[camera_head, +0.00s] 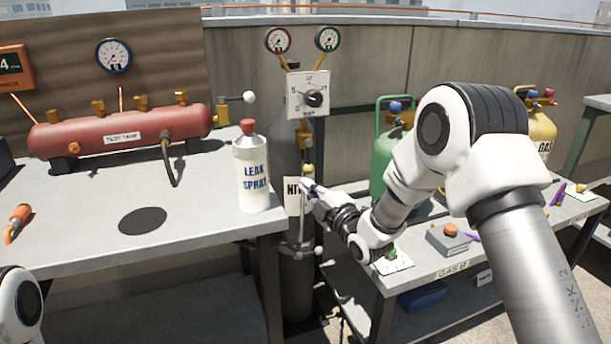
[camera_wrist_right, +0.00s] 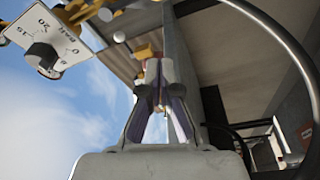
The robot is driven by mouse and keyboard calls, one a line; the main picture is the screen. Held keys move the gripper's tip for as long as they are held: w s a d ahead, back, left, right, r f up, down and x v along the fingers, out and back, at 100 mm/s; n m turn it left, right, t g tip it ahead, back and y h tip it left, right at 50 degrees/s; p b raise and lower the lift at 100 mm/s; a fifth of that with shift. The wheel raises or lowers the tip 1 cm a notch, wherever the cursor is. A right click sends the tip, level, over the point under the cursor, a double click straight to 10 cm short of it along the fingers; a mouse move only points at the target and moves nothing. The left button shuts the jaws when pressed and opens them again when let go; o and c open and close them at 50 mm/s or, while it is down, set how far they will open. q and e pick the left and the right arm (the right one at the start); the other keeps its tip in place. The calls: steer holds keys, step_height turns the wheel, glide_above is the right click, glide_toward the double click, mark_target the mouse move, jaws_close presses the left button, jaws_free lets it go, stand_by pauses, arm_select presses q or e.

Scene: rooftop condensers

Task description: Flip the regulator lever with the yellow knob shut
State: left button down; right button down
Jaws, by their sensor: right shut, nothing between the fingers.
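The regulator stands over a grey cylinder with a white label (camera_head: 292,196), between the two benches. Its white dial plate (camera_head: 296,83) carries a black knob (camera_head: 314,98); the plate also shows in the right wrist view (camera_wrist_right: 66,46). A small yellow knob (camera_head: 308,168) shows below the plate, just above my right gripper (camera_head: 305,187). The lever's angle is hard to make out. My right gripper is shut and empty, close to the yellow knob; I cannot tell whether they touch. The closed fingers (camera_wrist_right: 163,100) also show in the right wrist view, with yellow parts behind their tips. My left gripper is out of view.
A leak spray bottle (camera_head: 252,175) stands at the left bench's right edge, close to my right gripper. A red test tank (camera_head: 120,132) is behind it. A green cylinder (camera_head: 383,160) and a grey box with an orange button (camera_head: 451,238) are on the right bench.

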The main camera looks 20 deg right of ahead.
mark_target(313, 168)
steer(key=w+d+b, duration=0.1)
steer(key=w, duration=0.6)
steer(key=shift+w+d+f+b, duration=0.35)
steer(key=shift+d+n, duration=0.4)
steer(key=shift+n, duration=0.2)
steer(key=d+n+p, duration=0.1)
steer(key=n, duration=0.1)
steer(key=d+n+g, duration=0.1)
steer(key=n, duration=0.1)
steer(key=shift+d+p, duration=0.3)
steer(key=shift+p, duration=0.1)
steer(key=d+r+n+g+h, duration=0.1)
steer(key=d+r+n+h, duration=0.1)
steer(key=d+r+n, duration=0.3)
steer(key=shift+w+d+n+g+b, duration=0.15)
steer(key=shift+d+n+g+b, duration=0.2)
steer(key=shift+n, duration=1.65)
steer(key=shift+a+r, duration=0.1)
steer(key=shift+r, duration=0.05)
